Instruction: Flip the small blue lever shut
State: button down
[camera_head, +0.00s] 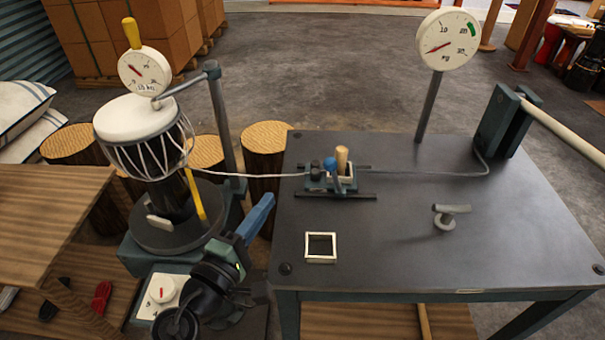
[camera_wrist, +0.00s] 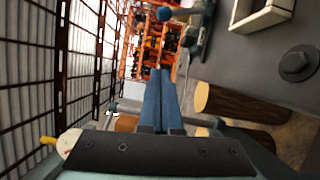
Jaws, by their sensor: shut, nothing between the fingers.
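The small blue lever (camera_head: 329,163) has a round blue knob and stands on a small fixture on the dark table, beside a tan wooden peg (camera_head: 342,160). In the wrist view its blue knob (camera_wrist: 165,14) shows near the top edge, beyond my fingertips. My gripper (camera_head: 268,199) has blue fingers, shut together and empty. It is in front and left of the lever, near the table's left edge, and apart from it. In the wrist view my gripper (camera_wrist: 160,72) points toward the fixture. The lever's lower part is hard to make out.
A white cord (camera_head: 250,175) runs from the goblet drum (camera_head: 145,150) to the fixture. A square white frame (camera_head: 320,247) and a grey T-shaped handle (camera_head: 447,215) are on the table (camera_head: 390,265). A gauge on a post (camera_head: 447,40) stands behind. The table's front is mostly clear.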

aim_at(335, 177)
jog(key=b+x, duration=0.1)
jog(key=x, duration=0.9)
jog(key=shift+w+d, duration=0.1)
jog(key=shift+d, duration=0.1)
jog(key=d, duration=0.1)
jog(key=d+p, duration=0.1)
jog(key=shift+s+d+r, duration=0.15)
jog(key=shift+s+d, duration=0.1)
jog(key=shift+s, duration=0.1)
jog(key=shift+s+d, duration=0.1)
jog(key=shift+d, duration=0.4)
jog(key=shift+r, duration=0.1)
jog(key=shift+d+r+m+p, duration=0.2)
jog(key=shift+m+p, duration=0.1)
jog(key=shift+p, duration=0.15)
jog(key=shift+d+r+m+g+p, duration=0.2)
jog(key=shift+d+m+g+p, duration=0.1)
jog(key=shift+m+p, duration=0.15)
jog(key=shift+d+r+m+g+y+p, duration=0.25)
jog(key=shift+d+m+p, duration=0.5)
jog(key=shift+p, duration=0.3)
jog(key=shift+d+r+m+g+y+p, duration=0.2)
jog(key=shift+d+r+m+g+p, duration=0.1)
jog(key=shift+d+m+p, duration=0.65)
jog(key=shift+d+r+m+g+y+p, duration=0.25)
jog(key=shift+d+m+p, duration=0.35)
jog(key=shift+p, duration=0.55)
